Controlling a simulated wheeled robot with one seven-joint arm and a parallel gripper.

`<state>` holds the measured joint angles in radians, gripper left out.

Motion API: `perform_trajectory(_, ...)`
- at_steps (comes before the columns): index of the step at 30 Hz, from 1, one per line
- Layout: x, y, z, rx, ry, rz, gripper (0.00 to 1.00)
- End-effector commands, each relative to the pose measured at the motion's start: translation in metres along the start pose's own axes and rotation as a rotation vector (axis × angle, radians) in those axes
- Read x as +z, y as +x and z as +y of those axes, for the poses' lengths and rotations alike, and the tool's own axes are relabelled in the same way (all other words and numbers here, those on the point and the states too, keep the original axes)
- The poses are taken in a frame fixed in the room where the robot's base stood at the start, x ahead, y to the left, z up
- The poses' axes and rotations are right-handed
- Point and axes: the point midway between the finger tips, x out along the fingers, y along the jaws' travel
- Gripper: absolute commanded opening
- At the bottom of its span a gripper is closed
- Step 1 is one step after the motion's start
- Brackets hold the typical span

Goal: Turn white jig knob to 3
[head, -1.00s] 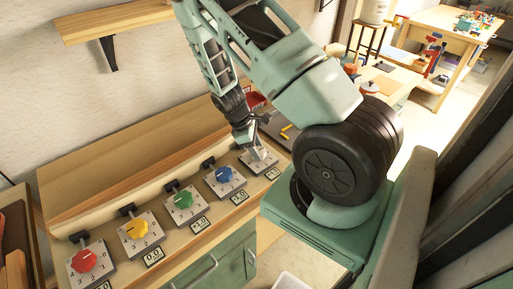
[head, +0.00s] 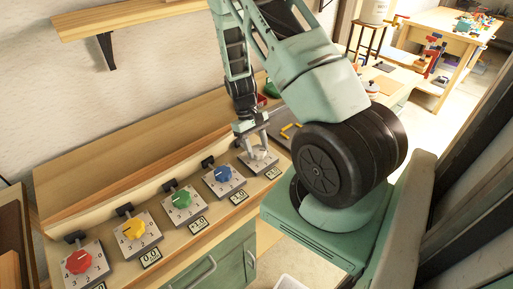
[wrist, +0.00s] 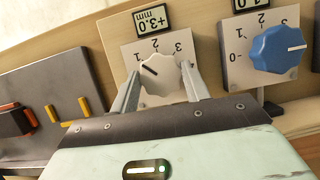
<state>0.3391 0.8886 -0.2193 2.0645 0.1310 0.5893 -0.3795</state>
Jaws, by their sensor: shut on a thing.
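The white jig knob (wrist: 163,82) sits on a grey dial plate (wrist: 132,54) marked with numbers including 1, 2 and 3. Its dark pointer line aims to the upper left in the wrist view, near the 1. My gripper (wrist: 163,90) is shut on the white knob, one finger on each side. In the head view, my gripper (head: 257,147) reaches down onto the white knob (head: 261,154) at the right end of the dial row.
The blue knob (head: 223,173) is the nearest neighbour, with the green (head: 182,199), yellow (head: 133,229) and red (head: 77,262) knobs further left. A dark tray with yellow pieces (wrist: 66,116) lies on the other side. A wooden shelf (head: 130,22) hangs above.

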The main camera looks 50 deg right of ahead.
Motion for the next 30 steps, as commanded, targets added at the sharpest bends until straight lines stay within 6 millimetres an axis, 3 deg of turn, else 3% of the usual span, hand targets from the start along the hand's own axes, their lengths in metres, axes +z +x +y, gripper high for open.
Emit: perform_trajectory(30, 0.0006, 0.0010, 0.0064, -0.372, 0.896, 0.007, 0.24)
